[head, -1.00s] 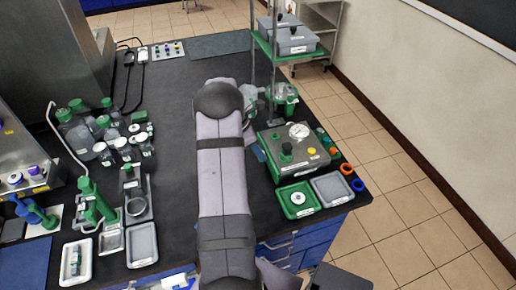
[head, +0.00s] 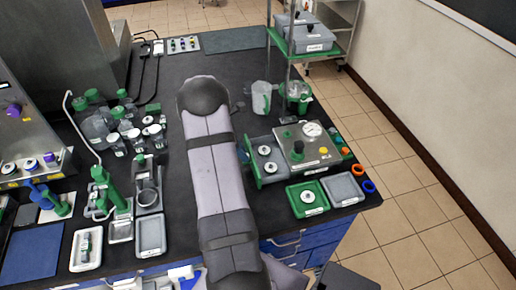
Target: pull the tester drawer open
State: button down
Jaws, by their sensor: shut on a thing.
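My gripper (head: 243,155) shows only as a small blue piece against the drawer's left front, shut there. My arm hides the rest of it and the handle.
A green tray (head: 296,208) and a grey tray (head: 338,201) stand in front of the tester. A clear beaker (head: 262,98) and a green-lidded jar (head: 297,90) stand behind it. Bottles and vials (head: 122,120) crowd the left. Orange and blue rings (head: 363,180) lie at the right edge.

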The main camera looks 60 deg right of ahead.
jog(key=shift+w+a, duration=0.25)
jog(key=c, duration=1.6)
grip_release()
jog(key=shift+b+v, duration=1.25)
jog(key=shift+v, duration=2.4)
